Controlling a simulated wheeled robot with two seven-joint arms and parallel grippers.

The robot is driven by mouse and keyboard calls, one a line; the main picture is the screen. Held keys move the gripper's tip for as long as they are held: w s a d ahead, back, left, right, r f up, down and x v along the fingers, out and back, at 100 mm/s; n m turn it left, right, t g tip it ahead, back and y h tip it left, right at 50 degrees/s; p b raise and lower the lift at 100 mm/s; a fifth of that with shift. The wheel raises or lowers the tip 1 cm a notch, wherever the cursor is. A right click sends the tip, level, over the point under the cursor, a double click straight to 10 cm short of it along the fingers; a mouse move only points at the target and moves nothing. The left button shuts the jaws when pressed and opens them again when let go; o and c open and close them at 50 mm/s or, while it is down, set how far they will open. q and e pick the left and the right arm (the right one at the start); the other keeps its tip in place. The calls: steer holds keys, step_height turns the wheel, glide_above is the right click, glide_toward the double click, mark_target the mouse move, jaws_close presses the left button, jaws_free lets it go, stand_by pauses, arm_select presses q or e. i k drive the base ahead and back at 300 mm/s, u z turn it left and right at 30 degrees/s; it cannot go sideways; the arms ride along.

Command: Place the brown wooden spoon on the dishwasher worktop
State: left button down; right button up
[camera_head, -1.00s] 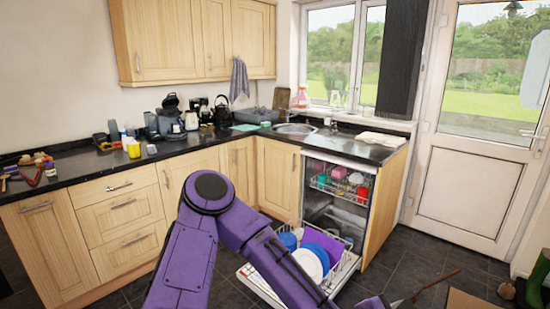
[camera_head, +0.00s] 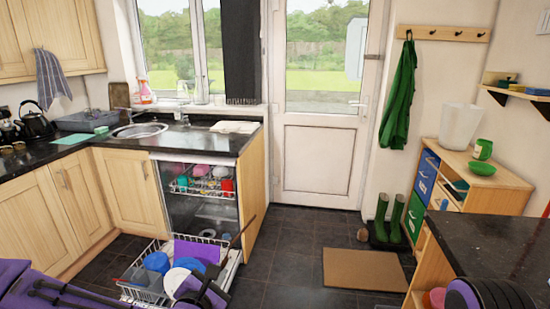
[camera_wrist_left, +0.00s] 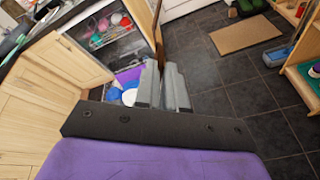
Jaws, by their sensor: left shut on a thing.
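My left gripper (camera_head: 212,278) is shut on the brown wooden spoon (camera_head: 239,234), which slants up and to the right from the jaws. In the head view they overlap the right part of the pulled-out lower dishwasher rack. In the left wrist view, the spoon (camera_wrist_left: 158,32) rises beyond the closed fingers (camera_wrist_left: 164,72). The dishwasher worktop (camera_head: 200,143) is black granite above the open dishwasher (camera_head: 198,210), farther back and higher in the picture than the gripper. The gripped part of the spoon is hidden.
A white folded cloth (camera_head: 235,127) lies on the worktop's back right, right of the sink (camera_head: 140,131). Its front strip is bare. The lower rack (camera_head: 140,280) holds blue, white and purple dishes. Wooden end panel (camera_head: 253,187) borders open floor; a doormat (camera_head: 362,270) lies right.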

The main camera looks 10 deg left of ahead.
mark_target(235, 142)
steer(key=z, duration=0.05)
steer(key=i, duration=3.6)
steer(key=u, duration=1.2)
